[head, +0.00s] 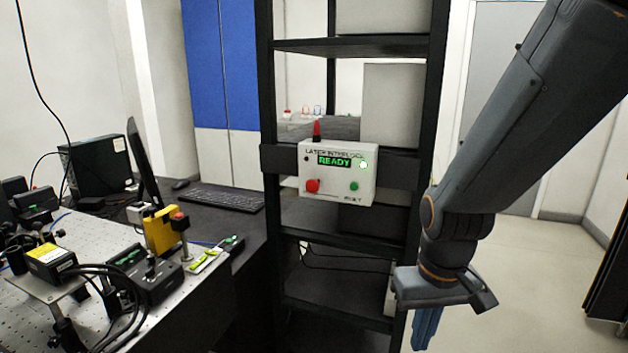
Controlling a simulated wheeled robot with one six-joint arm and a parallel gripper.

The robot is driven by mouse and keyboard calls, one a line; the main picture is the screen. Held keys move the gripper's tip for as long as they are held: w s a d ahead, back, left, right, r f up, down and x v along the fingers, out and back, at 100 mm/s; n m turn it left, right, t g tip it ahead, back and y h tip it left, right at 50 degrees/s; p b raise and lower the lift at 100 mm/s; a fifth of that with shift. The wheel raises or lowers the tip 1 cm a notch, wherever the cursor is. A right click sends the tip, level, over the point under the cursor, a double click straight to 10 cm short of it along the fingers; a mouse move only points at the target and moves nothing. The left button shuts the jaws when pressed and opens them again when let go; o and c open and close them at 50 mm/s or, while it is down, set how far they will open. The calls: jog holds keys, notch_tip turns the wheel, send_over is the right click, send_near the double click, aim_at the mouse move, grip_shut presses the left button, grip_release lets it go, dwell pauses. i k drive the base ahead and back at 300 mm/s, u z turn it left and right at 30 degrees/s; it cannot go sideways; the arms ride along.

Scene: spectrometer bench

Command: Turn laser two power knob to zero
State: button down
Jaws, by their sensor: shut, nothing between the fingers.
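A black control box (146,272) with small knobs or switches on top sits on the perforated optical table at the left. I cannot tell whether one of them is the laser two power knob, as the labels are too small to read. A black and yellow module (50,262) stands on the same table, left of the box. A yellow block (161,231) stands behind the box. My gripper (427,328), with blue fingers, hangs pointing down at the lower right, in front of the rack. It is shut and empty, far from the table.
A black rack (352,46) carries a white laser interlock box (337,172) reading READY, with red and green buttons. The optical table (205,283) holds cables and several mounts. A monitor (143,165) and keyboard (221,197) are behind. Floor is free at the right.

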aim_at(150, 258)
jog(key=u, duration=1.35)
jog(key=k, duration=0.2)
jog(key=u, duration=0.4)
